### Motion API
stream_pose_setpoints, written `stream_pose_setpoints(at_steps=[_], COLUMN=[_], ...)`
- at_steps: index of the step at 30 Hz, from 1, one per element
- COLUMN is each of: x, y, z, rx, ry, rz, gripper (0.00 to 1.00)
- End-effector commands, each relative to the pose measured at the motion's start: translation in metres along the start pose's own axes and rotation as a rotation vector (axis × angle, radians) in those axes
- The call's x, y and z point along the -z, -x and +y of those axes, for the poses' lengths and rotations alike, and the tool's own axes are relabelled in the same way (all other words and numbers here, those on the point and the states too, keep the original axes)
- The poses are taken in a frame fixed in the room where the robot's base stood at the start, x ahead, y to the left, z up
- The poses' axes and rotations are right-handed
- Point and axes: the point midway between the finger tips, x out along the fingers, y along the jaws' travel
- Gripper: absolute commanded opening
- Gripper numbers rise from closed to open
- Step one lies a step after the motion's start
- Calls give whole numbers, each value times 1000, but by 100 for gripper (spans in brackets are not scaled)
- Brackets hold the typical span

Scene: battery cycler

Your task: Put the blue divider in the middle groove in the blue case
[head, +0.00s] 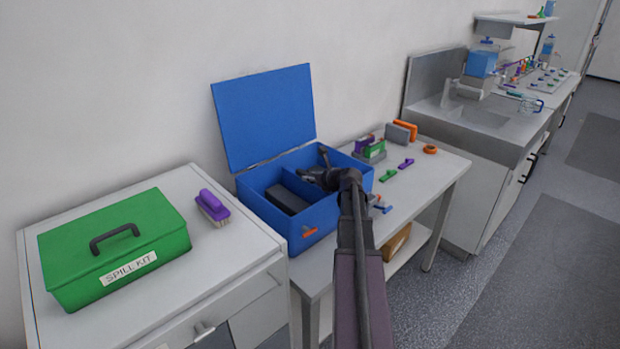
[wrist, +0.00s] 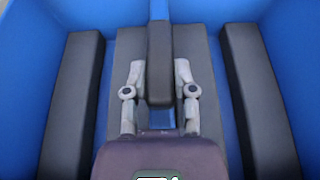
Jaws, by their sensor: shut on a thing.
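The blue case (head: 318,218) stands open on the table, its lid (head: 265,115) raised against the wall. In the wrist view its blue walls (wrist: 25,75) surround a grey floor with a long dark block (wrist: 72,105) on the left and another (wrist: 258,100) on the right. My gripper (wrist: 160,85) is down inside the case, over the strip between the blocks. It is shut on the blue divider (wrist: 162,118), which has a dark grip along its top edge. The divider's lower edge and the middle groove are hidden, so I cannot tell whether it is seated.
A green spill kit box (head: 115,245) and a purple brush (head: 212,207) sit on the cabinet to the left. Small coloured items, including a green one (head: 388,175) and an orange ring (head: 430,149), lie right of the case. A sink counter (head: 480,120) stands further right.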

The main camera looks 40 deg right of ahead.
Motion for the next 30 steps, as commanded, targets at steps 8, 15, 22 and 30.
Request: stream_pose_setpoints(at_steps=[8, 15, 22, 30], x=[0, 0, -2, -15], y=[0, 0, 1, 6], z=[0, 0, 0, 0], rx=[0, 0, 0, 0], ry=[0, 0, 0, 0], rz=[0, 0, 0, 0], gripper=[70, 70, 70, 70])
